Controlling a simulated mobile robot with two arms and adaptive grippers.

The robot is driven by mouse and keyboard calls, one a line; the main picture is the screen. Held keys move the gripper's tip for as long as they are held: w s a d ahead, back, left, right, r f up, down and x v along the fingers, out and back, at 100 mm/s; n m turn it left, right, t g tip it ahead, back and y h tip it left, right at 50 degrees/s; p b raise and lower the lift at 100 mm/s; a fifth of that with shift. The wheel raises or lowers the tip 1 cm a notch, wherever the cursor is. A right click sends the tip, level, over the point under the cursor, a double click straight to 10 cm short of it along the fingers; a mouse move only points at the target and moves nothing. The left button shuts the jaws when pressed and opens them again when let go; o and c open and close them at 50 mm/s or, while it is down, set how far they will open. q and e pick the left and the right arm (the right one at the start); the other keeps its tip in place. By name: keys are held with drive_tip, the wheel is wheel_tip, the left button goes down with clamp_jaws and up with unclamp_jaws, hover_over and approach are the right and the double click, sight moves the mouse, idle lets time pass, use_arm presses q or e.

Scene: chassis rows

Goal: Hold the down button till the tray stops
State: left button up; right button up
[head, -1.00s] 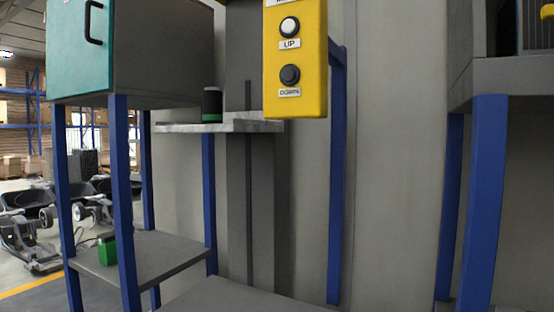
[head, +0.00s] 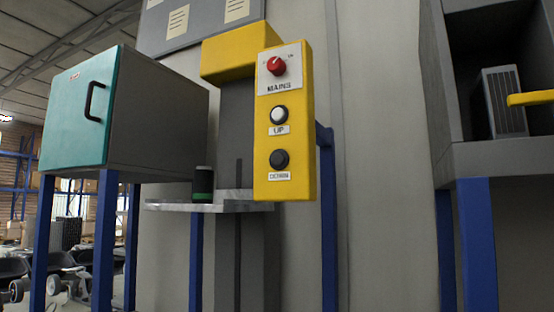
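A yellow control box (head: 303,150) hangs in the middle of the head view. The dark down button (head: 279,160) is at its bottom, above a label reading DOWN. The white up button (head: 279,115) is above it, and a red mains knob (head: 276,66) is at the top. The grey tray (head: 172,207) juts from a dark column behind and left of the box. A dark can with a green band (head: 203,184) stands on the tray. Neither of my grippers is in view, and nothing touches the down button.
A teal-fronted cabinet (head: 77,115) on blue legs stands at the left. A grey shelf unit (head: 480,155) on blue legs stands at the right, with a dark finned block (head: 503,102) in it. A yellow piece (head: 530,98) juts in at the right edge.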

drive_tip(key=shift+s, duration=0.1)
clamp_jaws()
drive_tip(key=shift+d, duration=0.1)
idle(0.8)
